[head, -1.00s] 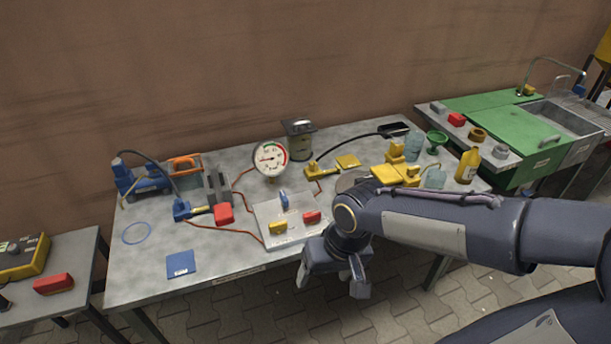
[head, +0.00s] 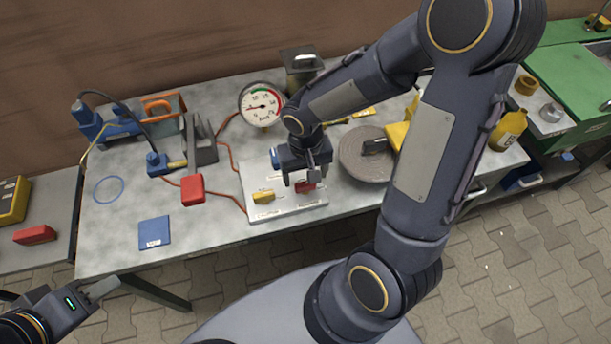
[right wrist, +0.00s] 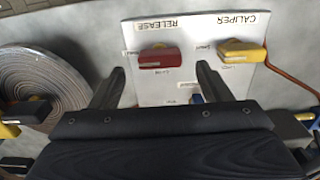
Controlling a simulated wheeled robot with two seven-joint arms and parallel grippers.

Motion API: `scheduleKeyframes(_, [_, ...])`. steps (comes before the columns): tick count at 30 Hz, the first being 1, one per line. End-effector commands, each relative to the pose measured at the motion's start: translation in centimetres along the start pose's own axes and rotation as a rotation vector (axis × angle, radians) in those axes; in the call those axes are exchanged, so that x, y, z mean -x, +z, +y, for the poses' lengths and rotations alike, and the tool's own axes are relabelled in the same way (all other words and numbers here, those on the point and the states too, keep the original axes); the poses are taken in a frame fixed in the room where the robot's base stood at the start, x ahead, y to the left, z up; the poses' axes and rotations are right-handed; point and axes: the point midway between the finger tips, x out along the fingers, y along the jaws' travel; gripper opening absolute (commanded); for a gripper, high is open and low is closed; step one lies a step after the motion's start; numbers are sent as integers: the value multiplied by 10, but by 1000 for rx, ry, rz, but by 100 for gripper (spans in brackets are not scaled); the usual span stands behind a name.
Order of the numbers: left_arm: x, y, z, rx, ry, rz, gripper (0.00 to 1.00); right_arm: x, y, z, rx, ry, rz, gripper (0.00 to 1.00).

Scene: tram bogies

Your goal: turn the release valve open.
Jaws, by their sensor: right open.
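The valve panel (head: 290,205) is a pale plate on the table with red, yellow and blue handles. In the right wrist view, the red handle (right wrist: 166,58) sits by the label RELEASE, so it is the release valve. It lies crosswise in that view. The yellow handle (right wrist: 241,50) sits by the label CALIPER. In the head view the red handle (head: 306,187) is partly hidden by my right gripper (head: 303,180). My right gripper is open and empty above the panel, its fingers apart on either side of the red handle's line. My left gripper (head: 98,292) is low at the left, off the table.
A pressure gauge (head: 262,104) stands behind the panel. A round grey disc (head: 365,155) lies right of it. A red-handled lever (head: 193,188) and a blue pad (head: 154,232) are to its left. The table's front edge is clear.

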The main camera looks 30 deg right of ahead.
Motion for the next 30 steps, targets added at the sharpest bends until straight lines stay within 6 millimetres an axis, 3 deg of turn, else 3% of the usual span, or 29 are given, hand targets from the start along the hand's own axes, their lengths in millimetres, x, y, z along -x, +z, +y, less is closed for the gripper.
scheduleKeyframes(6, [-3,1,-1,0,0,0,36,-27,0,0,1,1,-2,71])
scheduleKeyframes(17, [-3,1,-1,0,0,0,36,-32,0,0,0,-1,1,70])
scheduleKeyframes(27, [-3,1,-1,0,0,0,36,-31,0,0,0,-1,1,26])
scheduleKeyframes(30, [-3,1,-1,0,0,0,36,-31,0,0,2,-1,1,26])
